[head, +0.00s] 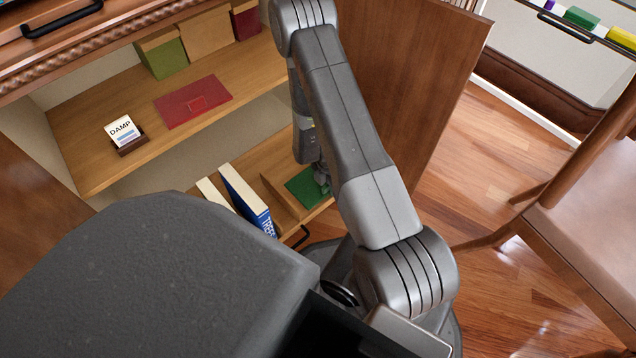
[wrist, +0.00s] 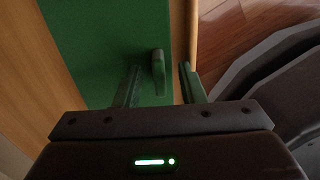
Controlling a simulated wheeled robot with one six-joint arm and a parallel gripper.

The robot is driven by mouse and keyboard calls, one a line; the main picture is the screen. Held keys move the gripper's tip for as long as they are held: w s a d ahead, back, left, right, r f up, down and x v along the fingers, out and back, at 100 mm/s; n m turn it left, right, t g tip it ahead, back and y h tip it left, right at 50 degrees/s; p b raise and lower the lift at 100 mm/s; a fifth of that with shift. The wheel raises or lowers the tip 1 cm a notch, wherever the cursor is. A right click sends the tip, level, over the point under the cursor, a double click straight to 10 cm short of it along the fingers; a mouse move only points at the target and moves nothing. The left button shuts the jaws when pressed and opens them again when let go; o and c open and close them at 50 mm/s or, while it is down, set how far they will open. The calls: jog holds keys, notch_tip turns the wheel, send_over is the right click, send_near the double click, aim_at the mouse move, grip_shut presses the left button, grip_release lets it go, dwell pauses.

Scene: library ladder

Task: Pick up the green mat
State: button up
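The green mat (head: 303,188) lies on the lower cabinet shelf, to the right of a blue book, and is partly hidden by my arm in the head view. In the wrist view the green mat (wrist: 95,35) fills the upper middle, with a small raised green grip (wrist: 158,72) near its right edge. My gripper (head: 322,178) is over the mat's right part. In the wrist view my gripper (wrist: 162,82) is open, one finger on each side of the grip, with gaps visible. I cannot tell whether the fingertips touch the mat.
The blue book (head: 247,200) stands close left of the mat. Above, the upper shelf (head: 95,170) holds a red mat (head: 193,101), boxes and a "DAMP" card (head: 123,131). An open cabinet door (head: 420,80) is right of my arm. A chair (head: 590,210) stands far right.

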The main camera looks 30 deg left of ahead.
jog(key=shift+c, duration=0.5)
grip_shut()
jog(key=shift+r, duration=0.2)
